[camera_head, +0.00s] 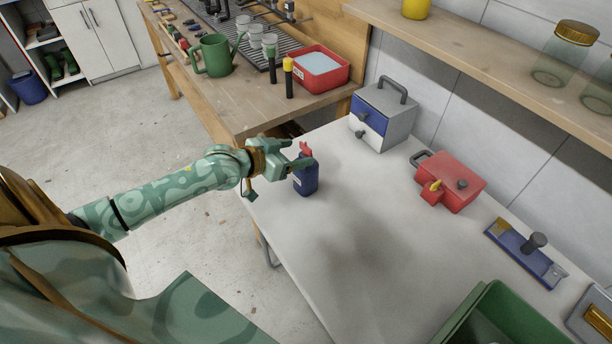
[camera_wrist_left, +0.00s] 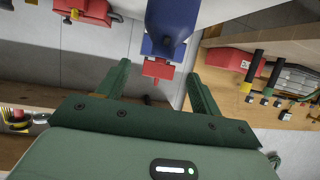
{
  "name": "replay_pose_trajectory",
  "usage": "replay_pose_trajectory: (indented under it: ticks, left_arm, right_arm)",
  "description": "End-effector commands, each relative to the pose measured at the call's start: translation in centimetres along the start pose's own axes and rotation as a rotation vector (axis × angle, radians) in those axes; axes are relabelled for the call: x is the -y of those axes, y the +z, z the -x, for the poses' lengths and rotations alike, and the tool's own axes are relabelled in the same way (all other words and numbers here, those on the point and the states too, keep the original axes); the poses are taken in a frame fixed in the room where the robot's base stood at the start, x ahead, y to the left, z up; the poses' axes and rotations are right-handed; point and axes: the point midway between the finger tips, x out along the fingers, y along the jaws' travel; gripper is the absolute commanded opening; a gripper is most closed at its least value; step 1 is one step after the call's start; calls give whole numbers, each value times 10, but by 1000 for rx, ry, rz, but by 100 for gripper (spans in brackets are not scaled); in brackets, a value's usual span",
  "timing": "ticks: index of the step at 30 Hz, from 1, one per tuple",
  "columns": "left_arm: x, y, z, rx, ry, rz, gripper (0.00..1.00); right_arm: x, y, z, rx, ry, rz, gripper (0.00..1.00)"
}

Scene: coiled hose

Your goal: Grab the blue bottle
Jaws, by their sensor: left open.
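The blue bottle (camera_head: 307,180) with a red cap stands upright on the pale table, near its left edge. My left gripper (camera_head: 301,159) is open at the bottle's upper part, with the fingers close to the red cap. In the left wrist view the blue bottle (camera_wrist_left: 172,25) comes in from the top. Its red cap (camera_wrist_left: 158,69) lies between the two open green fingers (camera_wrist_left: 158,82). No grip on the bottle shows. My right gripper is in neither view.
A blue and grey box (camera_head: 384,117), a red box (camera_head: 449,182) and a blue plate with a knob (camera_head: 525,254) stand on the table (camera_head: 330,255). A green crate (camera_head: 490,318) is at the front right.

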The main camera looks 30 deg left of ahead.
Motion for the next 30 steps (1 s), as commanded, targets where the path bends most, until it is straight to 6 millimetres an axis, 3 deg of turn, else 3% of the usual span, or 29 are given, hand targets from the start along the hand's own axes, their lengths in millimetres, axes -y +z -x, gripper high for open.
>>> replay_pose_trajectory:
  ticks: [6, 15, 16, 23, 30]
  left_arm:
    - [1, 6, -38, 0, 0, 2, 65]
    - [1, 3, -44, 1, 0, -1, 65]
    - [1, 3, -44, 1, 0, -1, 63]
    - [1, 3, -44, 1, 0, -1, 0]
    - [1, 2, -44, 0, 0, -1, 0]
  right_arm:
    - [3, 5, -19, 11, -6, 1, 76]
    - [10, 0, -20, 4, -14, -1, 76]
    - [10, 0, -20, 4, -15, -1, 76]
    - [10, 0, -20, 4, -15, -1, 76]
    - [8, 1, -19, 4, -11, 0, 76]
